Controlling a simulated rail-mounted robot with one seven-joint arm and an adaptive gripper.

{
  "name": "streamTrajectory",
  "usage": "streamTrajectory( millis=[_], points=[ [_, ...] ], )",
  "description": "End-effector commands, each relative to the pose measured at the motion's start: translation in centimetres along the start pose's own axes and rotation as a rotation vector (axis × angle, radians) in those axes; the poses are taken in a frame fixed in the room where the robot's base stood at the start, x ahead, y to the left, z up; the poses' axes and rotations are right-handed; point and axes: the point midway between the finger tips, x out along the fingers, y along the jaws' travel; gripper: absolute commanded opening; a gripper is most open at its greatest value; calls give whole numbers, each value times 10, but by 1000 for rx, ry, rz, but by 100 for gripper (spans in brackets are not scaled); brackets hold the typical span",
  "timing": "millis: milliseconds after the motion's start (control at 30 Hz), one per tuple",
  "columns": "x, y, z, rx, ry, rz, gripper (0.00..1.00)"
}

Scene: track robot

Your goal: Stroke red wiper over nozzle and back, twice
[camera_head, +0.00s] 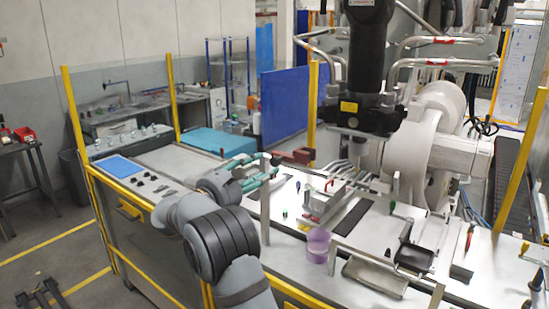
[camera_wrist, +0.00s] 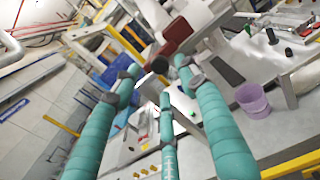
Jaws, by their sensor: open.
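A dark red block, which looks like the red wiper (camera_head: 299,156), stands out beyond my gripper's fingertips in the head view. In the wrist view the dark red wiper (camera_wrist: 176,30) is at the top middle, with a dark round end (camera_wrist: 160,64) facing me between the fingertips. My gripper (camera_head: 270,166) has teal fingers and is open; in the wrist view the gripper (camera_wrist: 160,78) has its fingers spread around that round end. I cannot tell whether they touch it. The nozzle is not clearly identifiable; a black machine head (camera_head: 362,112) hangs to the right of the wiper.
A metal post (camera_head: 265,215) rises from the bench close to my gripper. A purple cup (camera_head: 318,246) stands on the bench. A black pan-like tool (camera_head: 414,258) and small tools lie at the right. A large white machine arm (camera_head: 430,150) stands behind.

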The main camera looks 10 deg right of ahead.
Motion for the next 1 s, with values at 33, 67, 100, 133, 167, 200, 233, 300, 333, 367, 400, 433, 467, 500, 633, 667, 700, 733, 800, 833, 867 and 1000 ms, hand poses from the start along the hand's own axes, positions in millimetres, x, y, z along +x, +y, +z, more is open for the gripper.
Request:
streamTrajectory(
  millis=[33, 67, 100, 133, 167, 200, 233, 300, 333, 367, 400, 433, 467, 500, 633, 667, 700, 733, 800, 833, 867, 1000],
  points=[
    [11, -1, 4, -1, 1, -3, 43],
    [17, -1, 4, -2, 1, -3, 43],
    [24, -1, 4, -2, 1, -2, 43],
    [30, 0, 5, -1, 1, -1, 43],
    [35, -1, 4, -1, 1, -1, 43],
    [42, -1, 4, -1, 1, -1, 43],
    [46, 0, 4, -1, 1, 1, 43],
    [56, 0, 3, 0, 1, 0, 43],
    [59, 0, 3, 0, 1, 0, 43],
    [62, 0, 2, 0, 1, 1, 43],
    [65, 0, 2, 0, 2, 2, 43],
    [66, 0, 1, 0, 2, 2, 43],
    [67, 0, 1, 1, 2, 2, 43],
    [68, 0, 1, 2, 2, 2, 43],
    [70, 0, 0, 2, 2, 2, 43],
    [69, 0, 0, 2, 2, 2, 43],
    [69, 0, 0, 2, 2, 2, 43],
    [69, 0, 0, 2, 2, 2, 43],
    [69, 0, 0, 2, 2, 2, 41],
    [69, 0, 0, 2, 2, 2, 39],
    [69, 0, 0, 2, 2, 2, 37],
    [69, 0, 0, 2, 2, 2, 29]
  ],
)
